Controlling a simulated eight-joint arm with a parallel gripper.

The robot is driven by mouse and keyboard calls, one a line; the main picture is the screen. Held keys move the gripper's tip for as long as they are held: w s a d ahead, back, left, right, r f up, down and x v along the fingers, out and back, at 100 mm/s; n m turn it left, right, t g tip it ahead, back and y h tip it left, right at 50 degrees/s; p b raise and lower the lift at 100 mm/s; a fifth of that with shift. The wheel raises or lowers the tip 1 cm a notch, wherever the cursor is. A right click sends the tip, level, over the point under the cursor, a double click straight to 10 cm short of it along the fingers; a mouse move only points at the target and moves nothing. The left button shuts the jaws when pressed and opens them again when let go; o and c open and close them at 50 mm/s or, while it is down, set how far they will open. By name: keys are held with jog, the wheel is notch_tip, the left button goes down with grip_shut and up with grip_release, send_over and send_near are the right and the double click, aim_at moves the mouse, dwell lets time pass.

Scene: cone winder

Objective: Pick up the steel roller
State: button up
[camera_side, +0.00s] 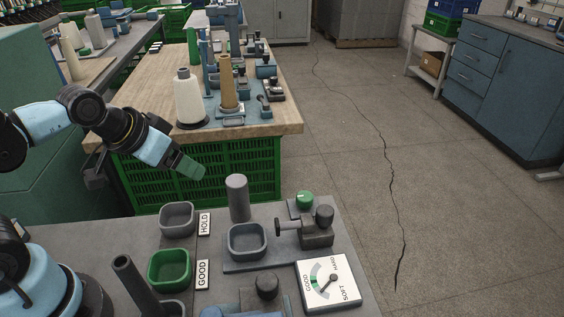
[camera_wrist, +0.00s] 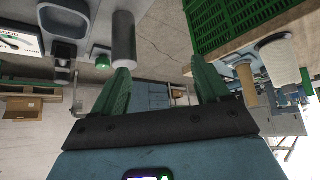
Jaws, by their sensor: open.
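A plain grey cylinder, which looks like the steel roller (camera_side: 237,198), stands upright at the back edge of the grey bench, right of the HOLD tray. In the wrist view the roller (camera_wrist: 124,42) appears beyond the tip of the left green finger, off to the left of the gap between the fingers. My gripper (camera_side: 191,168) is up and to the left of the roller in the side view, apart from it. In the wrist view my gripper (camera_wrist: 160,70) has its green fingers spread with nothing between them.
A grey HOLD tray (camera_side: 177,205), a green GOOD tray (camera_side: 168,251) and another grey tray (camera_side: 247,226) stand near the roller. A dark clamp-like fixture (camera_side: 316,230) and a dial gauge (camera_side: 328,284) are to the right. A green crate (camera_side: 215,172) is behind.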

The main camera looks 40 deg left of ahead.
jog(key=n+g, duration=0.2)
jog(key=g, duration=0.4)
send_near(237, 177)
jog(key=shift+s+a+f, duration=0.15)
jog(key=shift+a+f, duration=0.35)
jog(key=shift+f, duration=0.1)
jog(key=shift+w+d+f+g, duration=0.25)
jog(key=shift+w+d+g, duration=0.25)
notch_tip(237, 177, down, 6)
jog(key=shift+f, duration=0.25)
jog(key=shift+s+d+f, duration=0.15)
jog(key=shift+f, duration=1.2)
jog(key=shift+s+d+f, duration=0.1)
jog(key=shift+f, duration=1.3)
jog(key=shift+c, duration=0.3)
jog(key=c, duration=1.3)
jog(key=shift+r, duration=0.1)
